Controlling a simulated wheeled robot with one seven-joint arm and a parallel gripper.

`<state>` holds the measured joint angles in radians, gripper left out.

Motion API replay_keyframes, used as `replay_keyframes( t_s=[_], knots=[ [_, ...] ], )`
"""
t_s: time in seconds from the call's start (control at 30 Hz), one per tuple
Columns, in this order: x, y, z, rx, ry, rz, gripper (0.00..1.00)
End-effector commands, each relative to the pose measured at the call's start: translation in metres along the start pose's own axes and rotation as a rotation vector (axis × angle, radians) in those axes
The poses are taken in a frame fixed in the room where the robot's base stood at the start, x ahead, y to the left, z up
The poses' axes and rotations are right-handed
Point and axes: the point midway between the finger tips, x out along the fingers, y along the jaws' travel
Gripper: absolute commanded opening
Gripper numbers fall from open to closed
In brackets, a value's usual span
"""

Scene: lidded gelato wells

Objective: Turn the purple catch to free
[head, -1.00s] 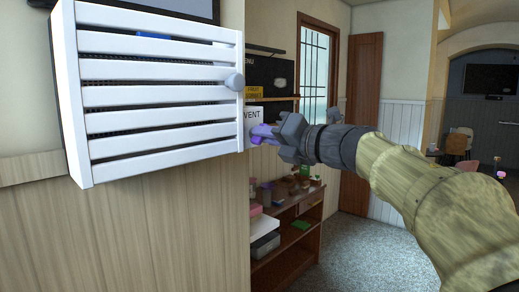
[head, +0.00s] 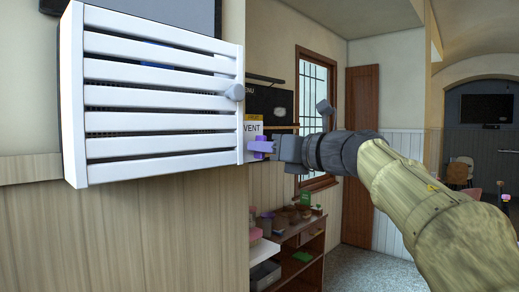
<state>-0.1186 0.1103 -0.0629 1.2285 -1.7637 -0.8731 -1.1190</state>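The purple catch (head: 262,146) is small and sits at the right edge of the white slatted vent cover (head: 150,107), just below the "VENT" label (head: 253,126). My gripper (head: 277,148) is at the catch's right side, pointing left at it. Its fingertips touch or nearly touch the catch. They overlap it in the picture, so I cannot tell whether they are closed on it.
A wooden shelf unit (head: 300,238) with pots and boxes stands behind, below my arm. A wood-panelled wall (head: 150,240) runs under the vent. A window (head: 313,95) and a brown door (head: 360,120) are further back. The floor at the right is open.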

Motion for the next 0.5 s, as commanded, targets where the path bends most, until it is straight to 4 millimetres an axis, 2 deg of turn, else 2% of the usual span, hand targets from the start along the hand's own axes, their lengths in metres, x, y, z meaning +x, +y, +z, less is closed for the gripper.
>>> replay_keyframes(
  t_s=[0.5],
  knots=[
    [-0.026,0.0,-0.001,0.002,0.0,0.0,0.36]
  ],
)
